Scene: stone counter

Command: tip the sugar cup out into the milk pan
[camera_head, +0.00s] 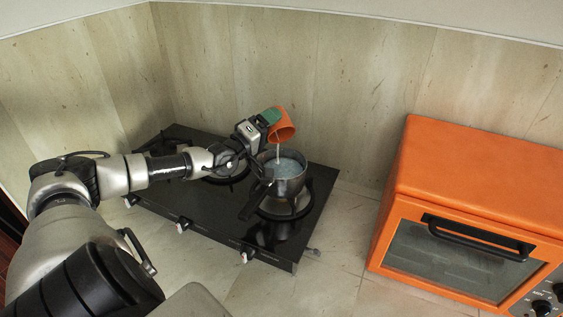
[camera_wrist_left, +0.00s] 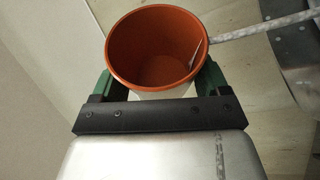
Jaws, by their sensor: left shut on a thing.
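The sugar cup (camera_head: 285,125), orange on the inside, is tilted above the milk pan (camera_head: 290,187). My left gripper (camera_head: 270,117), with green fingers, is shut on the cup. A thin white stream (camera_head: 278,151) falls from the cup's rim into the pan, which holds pale liquid. The steel pan stands upright on a burner with its dark handle toward the front left. In the left wrist view, the cup (camera_wrist_left: 150,50) is between the fingers, its inside mostly bare, and the white stream (camera_wrist_left: 260,27) leaves its right side. My right gripper is not in view.
The pan is on a black gas hob (camera_head: 212,215) with knobs along its front edge. An orange oven (camera_head: 480,170) stands to the right on the stone counter (camera_head: 325,275). The wall (camera_head: 330,80) is close behind the cup. Clear counter lies between hob and oven.

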